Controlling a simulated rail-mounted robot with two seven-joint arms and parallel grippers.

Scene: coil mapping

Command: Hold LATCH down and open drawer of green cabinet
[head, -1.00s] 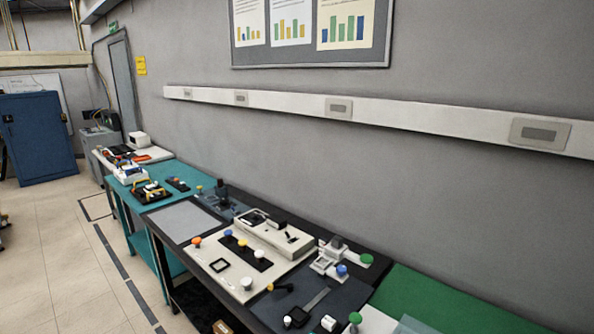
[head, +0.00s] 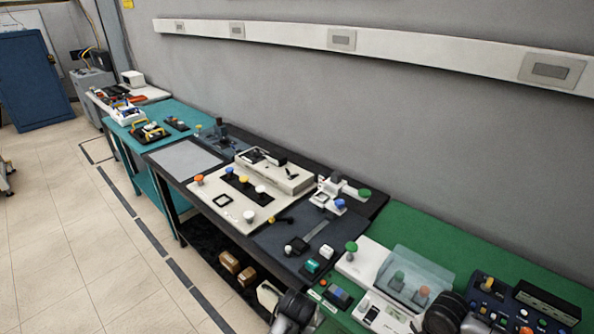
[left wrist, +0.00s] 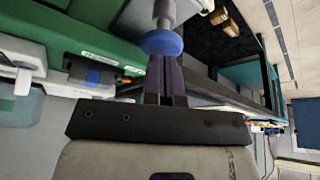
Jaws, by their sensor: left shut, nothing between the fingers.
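The green bench-like cabinet (head: 405,222) stands at the right in the head view, and its green side also fills the left of the left wrist view (left wrist: 50,33). I cannot make out the drawer or read a LATCH label. Small white labels (left wrist: 98,57) run along the green edge. A blue round knob (left wrist: 161,43) on a grey stem is just beyond the fingertips of my left gripper (left wrist: 165,62). The gripper is shut and empty; I cannot tell whether it touches the knob. In the head view only dark arm parts of mine show at the bottom, with no fingers. My right gripper is out of sight.
A clear cover (head: 413,274) and a black control box (head: 520,311) stand on the green top. A small dark block with blue and red (head: 337,297) sits near its front edge. The dark bench (head: 285,243) to the left carries several knobs. Boxes (head: 230,262) lie below; the floor is free.

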